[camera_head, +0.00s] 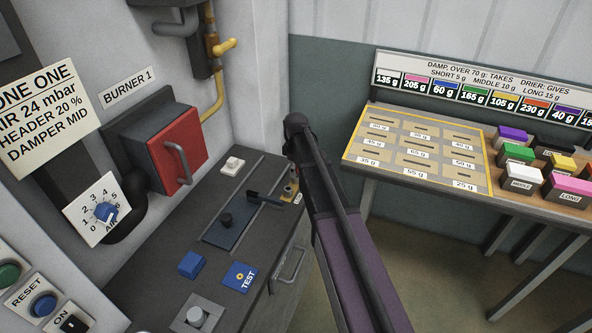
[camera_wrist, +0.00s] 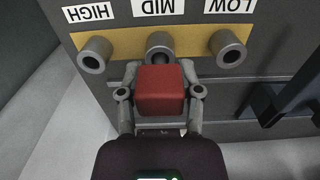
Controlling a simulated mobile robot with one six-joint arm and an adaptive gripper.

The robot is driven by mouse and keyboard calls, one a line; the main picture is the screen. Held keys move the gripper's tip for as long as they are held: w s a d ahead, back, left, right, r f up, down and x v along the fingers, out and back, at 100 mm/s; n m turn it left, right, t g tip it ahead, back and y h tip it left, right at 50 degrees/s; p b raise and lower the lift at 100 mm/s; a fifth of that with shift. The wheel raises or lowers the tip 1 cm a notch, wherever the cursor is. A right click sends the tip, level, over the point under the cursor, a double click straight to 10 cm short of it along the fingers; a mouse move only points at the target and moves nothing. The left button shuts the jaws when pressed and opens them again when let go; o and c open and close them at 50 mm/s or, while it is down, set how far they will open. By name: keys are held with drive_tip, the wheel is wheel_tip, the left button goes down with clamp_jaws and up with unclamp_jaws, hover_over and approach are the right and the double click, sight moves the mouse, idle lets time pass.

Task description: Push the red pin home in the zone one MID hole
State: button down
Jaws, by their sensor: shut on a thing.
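In the wrist view my gripper (camera_wrist: 160,92) is shut on the red pin (camera_wrist: 161,88), with a finger on each side of its block-shaped head. The pin's head is just in front of the MID hole (camera_wrist: 160,43), the middle of three grey round sockets on a yellow plate (camera_wrist: 122,47). The labels appear upside down. The pin's shaft is hidden behind its head, so I cannot tell whether it is in the hole. In the head view my arm covers the gripper and the pin; a bit of the yellow plate (camera_head: 291,188) shows beside the arm.
The HIGH socket (camera_wrist: 94,54) and LOW socket (camera_wrist: 227,48) flank the MID one. In the head view a console top (camera_head: 170,260) with levers and buttons lies left of my arm; a table with coloured blocks (camera_head: 517,153) stands right.

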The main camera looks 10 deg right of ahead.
drive_tip(key=shift+f+b, duration=0.9)
drive_tip(key=shift+f, duration=0.05)
drive_tip(key=shift+c, duration=1)
unclamp_jaws()
drive_tip(key=shift+o, duration=1)
drive_tip(key=shift+r, duration=0.2)
drive_tip(key=shift+r+p, duration=2.85)
drive_tip(key=shift+p, duration=0.2)
